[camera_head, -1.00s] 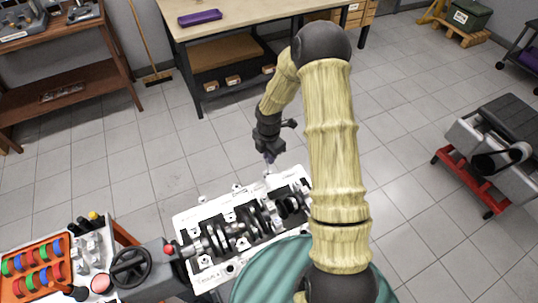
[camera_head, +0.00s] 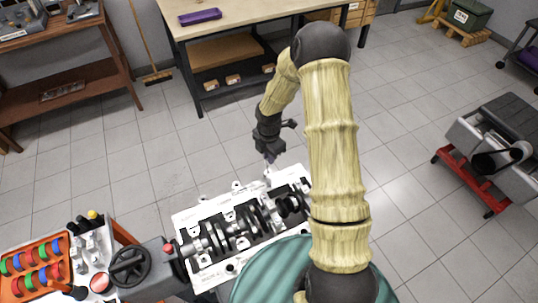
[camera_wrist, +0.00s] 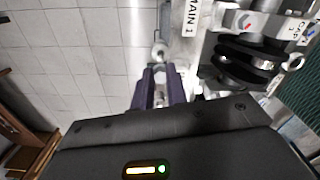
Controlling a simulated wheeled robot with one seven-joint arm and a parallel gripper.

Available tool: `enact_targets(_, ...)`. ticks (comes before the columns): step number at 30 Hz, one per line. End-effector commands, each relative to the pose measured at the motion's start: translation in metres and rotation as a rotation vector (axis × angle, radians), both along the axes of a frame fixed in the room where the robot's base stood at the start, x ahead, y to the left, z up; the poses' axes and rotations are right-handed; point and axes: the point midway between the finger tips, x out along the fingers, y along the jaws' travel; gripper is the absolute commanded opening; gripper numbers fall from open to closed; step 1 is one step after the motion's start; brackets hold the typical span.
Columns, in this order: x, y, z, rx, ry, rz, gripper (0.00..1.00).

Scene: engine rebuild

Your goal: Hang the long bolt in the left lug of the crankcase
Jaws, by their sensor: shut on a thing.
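The white crankcase (camera_head: 187,216) lies at the bottom centre of the head view, with a dark crankshaft (camera_head: 232,229) along it. My gripper (camera_head: 270,158) is just above its far edge, near the upper right corner. In the wrist view my gripper's purple fingers (camera_wrist: 160,86) are shut on a narrow silver piece, which looks like the long bolt (camera_wrist: 160,96). Most of it is hidden between the fingers. A small round metal lug (camera_wrist: 160,49) shows just beyond the fingertips, beside the crankcase edge. I cannot tell whether the bolt touches or enters it.
An orange tray (camera_head: 35,262) with coloured rings and a black handwheel (camera_head: 130,267) stand at lower left. A teal round surface (camera_head: 262,284) lies close below the crankcase. A wooden workbench (camera_head: 245,22) stands behind. The tiled floor between is clear.

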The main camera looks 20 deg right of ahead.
Motion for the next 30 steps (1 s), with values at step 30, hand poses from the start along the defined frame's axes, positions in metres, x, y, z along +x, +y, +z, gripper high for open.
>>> enact_targets(30,0.000,-0.001,-0.013,0.000,0.000,-0.002,0.00)
